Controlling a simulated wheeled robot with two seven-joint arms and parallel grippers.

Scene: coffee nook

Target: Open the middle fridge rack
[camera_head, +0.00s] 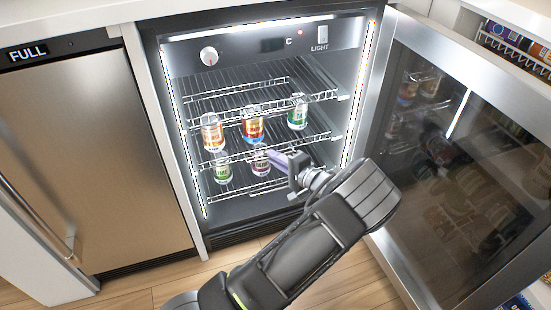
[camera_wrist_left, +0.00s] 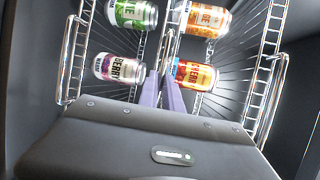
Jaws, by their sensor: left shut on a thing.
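The fridge stands open with three wire racks. The middle fridge rack (camera_head: 318,136) holds an orange can (camera_head: 212,132), a red can (camera_head: 253,125) and a green can (camera_head: 298,112). My left gripper (camera_head: 275,158) reaches in at this rack's front rail. In the left wrist view the purple fingers (camera_wrist_left: 168,88) are closed on the middle rack's wire front (camera_wrist_left: 166,48). The red can (camera_wrist_left: 194,73) is beside the fingers on the right, and a purple berry can (camera_wrist_left: 119,68) is on the left. The exact grip point is partly hidden. My right gripper is not in view.
The top rack (camera_head: 235,88) looks empty. The bottom rack (camera_head: 235,190) holds a light green can (camera_head: 222,168) and a purple can (camera_head: 261,163). The glass fridge door (camera_head: 460,160) is swung open to the right of my arm. A closed steel appliance (camera_head: 85,150) stands on the left.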

